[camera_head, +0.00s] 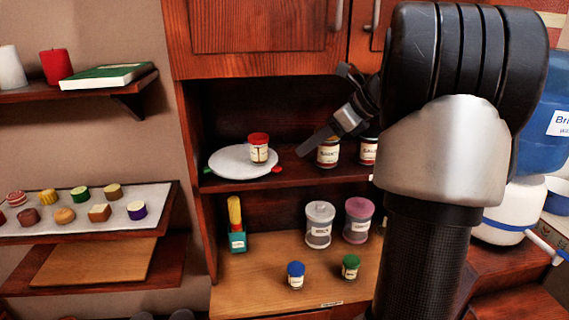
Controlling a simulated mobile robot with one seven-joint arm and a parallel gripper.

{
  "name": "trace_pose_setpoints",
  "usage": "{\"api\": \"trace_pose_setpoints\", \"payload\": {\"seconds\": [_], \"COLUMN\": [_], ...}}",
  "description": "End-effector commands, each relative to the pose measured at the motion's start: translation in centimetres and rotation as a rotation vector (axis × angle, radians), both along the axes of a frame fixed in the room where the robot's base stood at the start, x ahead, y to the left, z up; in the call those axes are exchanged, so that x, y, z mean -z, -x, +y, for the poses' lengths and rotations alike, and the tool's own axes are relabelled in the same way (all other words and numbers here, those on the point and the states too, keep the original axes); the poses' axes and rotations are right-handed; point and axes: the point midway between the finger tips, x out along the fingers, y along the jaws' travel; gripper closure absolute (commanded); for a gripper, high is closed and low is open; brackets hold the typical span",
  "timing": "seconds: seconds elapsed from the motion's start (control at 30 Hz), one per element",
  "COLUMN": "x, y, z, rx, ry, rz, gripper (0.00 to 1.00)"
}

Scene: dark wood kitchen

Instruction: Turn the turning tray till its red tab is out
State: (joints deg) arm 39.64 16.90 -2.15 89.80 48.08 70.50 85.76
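The turning tray (228,161) is a round white disc on the cupboard's upper shelf, at the left of the opening. Its red tab (277,170) sticks out at the right front edge. A green tab (207,170) shows at the left edge. A small jar with a red lid (258,148) stands on the tray, right of its middle. My gripper (303,150) is to the right of the tray, pointing down and left, its tip a little right of and above the red tab. It appears apart from the tray. Only one dark finger shape shows clearly, so its opening is unclear.
The lower level holds two canisters, one grey (320,225), small jars and a teal holder (237,240). The cupboard's left side wall (203,230) is close to the tray.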

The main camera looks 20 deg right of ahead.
Motion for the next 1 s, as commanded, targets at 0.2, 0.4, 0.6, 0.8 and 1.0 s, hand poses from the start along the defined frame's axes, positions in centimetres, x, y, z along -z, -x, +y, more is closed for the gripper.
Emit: {"api": "trace_pose_setpoints", "payload": {"seconds": [0.2,0.4,0.6,0.8,1.0], "x": [3.6,6.1,7.3,7.5,7.5], "y": [-2.8,-4.8,-5.8,-6.0,-6.0], "z": [2.2,3.7,4.4,4.5,4.5], "rx": [-0.002,-0.001,-0.001,-0.001,-0.001], "ry": [-0.001,-0.001,0.002,0.002,0.002], "rz": [0.002,0.002,0.000,0.000,0.000], "gripper": [0.64,0.64,0.64,0.64,0.76]}}
